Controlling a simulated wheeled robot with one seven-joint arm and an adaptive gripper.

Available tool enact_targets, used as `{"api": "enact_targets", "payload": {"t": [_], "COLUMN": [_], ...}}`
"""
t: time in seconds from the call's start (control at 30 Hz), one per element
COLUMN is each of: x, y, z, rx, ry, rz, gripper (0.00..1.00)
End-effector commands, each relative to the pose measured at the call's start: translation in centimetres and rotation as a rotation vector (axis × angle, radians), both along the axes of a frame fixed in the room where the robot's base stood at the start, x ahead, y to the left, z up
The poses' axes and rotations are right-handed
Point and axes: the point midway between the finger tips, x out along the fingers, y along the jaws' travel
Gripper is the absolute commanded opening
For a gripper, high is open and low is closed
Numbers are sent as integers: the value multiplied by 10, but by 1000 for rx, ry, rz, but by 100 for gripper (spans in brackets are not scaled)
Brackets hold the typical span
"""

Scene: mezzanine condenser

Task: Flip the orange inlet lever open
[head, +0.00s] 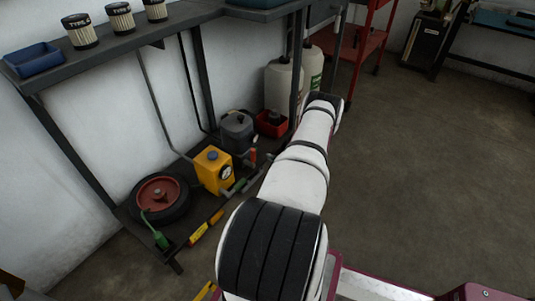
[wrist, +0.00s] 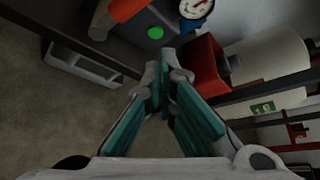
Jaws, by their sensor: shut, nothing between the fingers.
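The orange lever (wrist: 128,9) shows at the top edge of the wrist view, partly cut off, beside a grey pipe (wrist: 101,22). In the head view an orange-red handle (head: 252,155) stands upright on the pipework right of the yellow unit (head: 213,170). My gripper (wrist: 165,66) is shut and empty, its teal-padded fingers pointing toward the pipework. In the wrist picture its tips lie below and right of the lever, apart from it. A green round cap (wrist: 155,32) lies between them in the picture. My arm hides the gripper in the head view.
A red bin (wrist: 204,66) is close right of the fingertips, with a gauge (wrist: 196,8) above. White jugs (head: 281,84) stand behind. A shelf (head: 120,48) overhangs the pipework. A red wheel (head: 160,193) lies left.

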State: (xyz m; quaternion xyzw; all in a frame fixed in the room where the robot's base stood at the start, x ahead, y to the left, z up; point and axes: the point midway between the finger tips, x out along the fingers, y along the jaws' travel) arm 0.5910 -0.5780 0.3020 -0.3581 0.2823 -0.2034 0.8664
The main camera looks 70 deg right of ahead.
Motion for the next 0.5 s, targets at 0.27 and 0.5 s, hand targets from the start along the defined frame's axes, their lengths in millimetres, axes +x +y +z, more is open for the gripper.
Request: {"api": "enact_targets", "payload": {"t": [0.27,0.5], "x": [-32,-40], "y": [31,38], "z": [2,1], "rx": [2,1], "ry": [1,1], "rz": [0,1], "gripper": [0,0]}}
